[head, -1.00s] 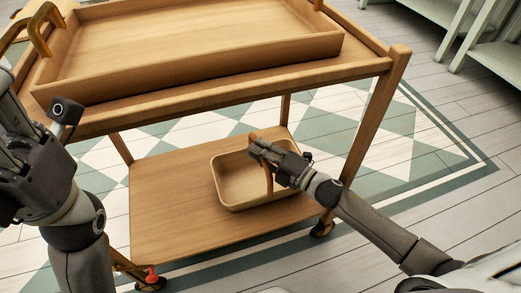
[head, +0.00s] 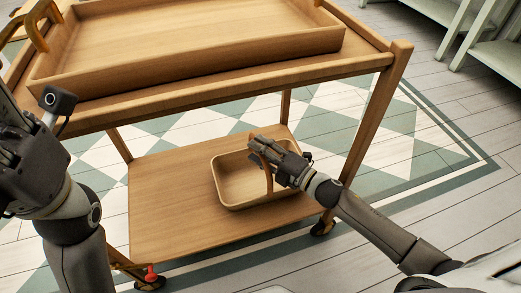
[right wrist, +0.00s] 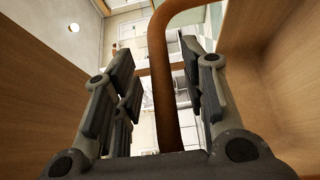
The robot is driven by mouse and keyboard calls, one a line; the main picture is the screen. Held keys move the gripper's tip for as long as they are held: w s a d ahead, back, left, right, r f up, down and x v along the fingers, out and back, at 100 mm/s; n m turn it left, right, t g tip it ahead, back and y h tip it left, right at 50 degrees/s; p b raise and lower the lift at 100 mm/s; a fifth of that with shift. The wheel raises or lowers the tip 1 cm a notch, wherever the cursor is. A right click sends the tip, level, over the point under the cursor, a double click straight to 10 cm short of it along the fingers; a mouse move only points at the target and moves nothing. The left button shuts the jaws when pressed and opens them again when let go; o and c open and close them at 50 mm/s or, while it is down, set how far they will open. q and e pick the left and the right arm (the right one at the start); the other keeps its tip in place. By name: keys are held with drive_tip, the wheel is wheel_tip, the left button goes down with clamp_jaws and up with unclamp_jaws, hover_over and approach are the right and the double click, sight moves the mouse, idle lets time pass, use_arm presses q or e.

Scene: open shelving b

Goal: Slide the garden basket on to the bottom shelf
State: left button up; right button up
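The garden basket (head: 228,198) is a pale wooden box with a brown arched handle (head: 267,178). It sits on the right part of the trolley's bottom shelf (head: 165,212), within the shelf's edges. My right gripper (head: 258,147) is at the handle, reaching in from the right. In the right wrist view the handle (right wrist: 163,95) rises between the fingers of the right gripper (right wrist: 157,62), which stand apart with gaps on both sides. The basket's walls (right wrist: 262,60) flank them. My left gripper (head: 12,135) is at the left edge, partly cut off, away from the basket; its fingers are unclear.
The wooden trolley's upper tray (head: 190,75) overhangs the bottom shelf. The left part of the bottom shelf is bare. Pale green shelving (head: 490,50) stands at the back right.

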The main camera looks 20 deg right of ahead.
drive_tip(key=shift+f, duration=0.15)
drive_tip(key=shift+s+d, duration=0.2)
drive_tip(key=v, duration=0.7)
